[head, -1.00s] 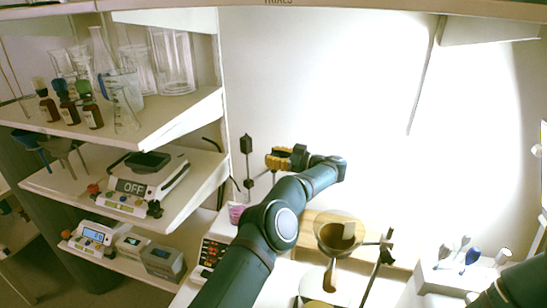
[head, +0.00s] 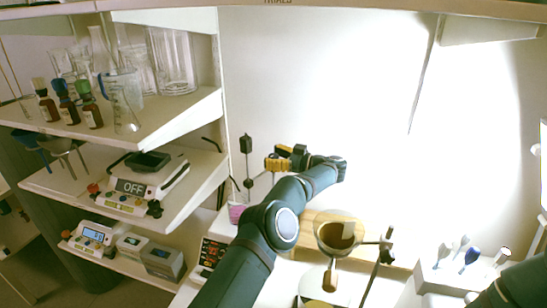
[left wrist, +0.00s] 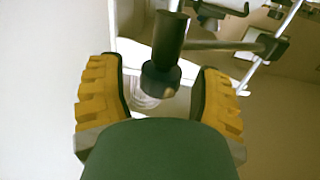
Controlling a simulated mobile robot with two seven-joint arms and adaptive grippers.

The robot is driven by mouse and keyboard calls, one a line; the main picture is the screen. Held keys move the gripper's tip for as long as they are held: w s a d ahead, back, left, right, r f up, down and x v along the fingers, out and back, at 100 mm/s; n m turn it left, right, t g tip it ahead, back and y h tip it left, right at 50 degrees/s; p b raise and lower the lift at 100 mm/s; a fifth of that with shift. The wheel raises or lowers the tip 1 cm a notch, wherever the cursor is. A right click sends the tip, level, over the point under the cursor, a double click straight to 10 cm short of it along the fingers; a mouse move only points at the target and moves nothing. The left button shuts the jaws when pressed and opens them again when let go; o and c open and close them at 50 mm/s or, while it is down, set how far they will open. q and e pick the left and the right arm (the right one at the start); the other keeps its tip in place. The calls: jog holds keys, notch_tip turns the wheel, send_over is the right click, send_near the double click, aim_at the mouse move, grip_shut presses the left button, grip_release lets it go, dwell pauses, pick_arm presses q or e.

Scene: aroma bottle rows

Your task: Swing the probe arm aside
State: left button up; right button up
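The probe arm shows in the left wrist view as a dark cylinder (left wrist: 165,60) on a thin metal rod (left wrist: 222,45), which runs right to a clamp (left wrist: 268,46) on a slanted upright rod. In the head view, a dark block (head: 246,144) on a thin upright stands just left of my left gripper (head: 272,163). My left gripper (left wrist: 160,95) is open, with ribbed yellow fingers either side of the cylinder and visible gaps between. I cannot tell whether anything touches. My right arm shows at the lower right; its gripper is outside the view.
A white device with a red display (head: 212,251) and a pink-filled beaker (head: 236,212) are below the left gripper. Shelves with glassware and scales (head: 142,185) are left. The back wall area is clear.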

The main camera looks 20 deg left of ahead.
pick_arm(q)
notch_tip(320, 180, up, 10)
jog(key=shift+r, duration=0.1)
dwell(0.5)
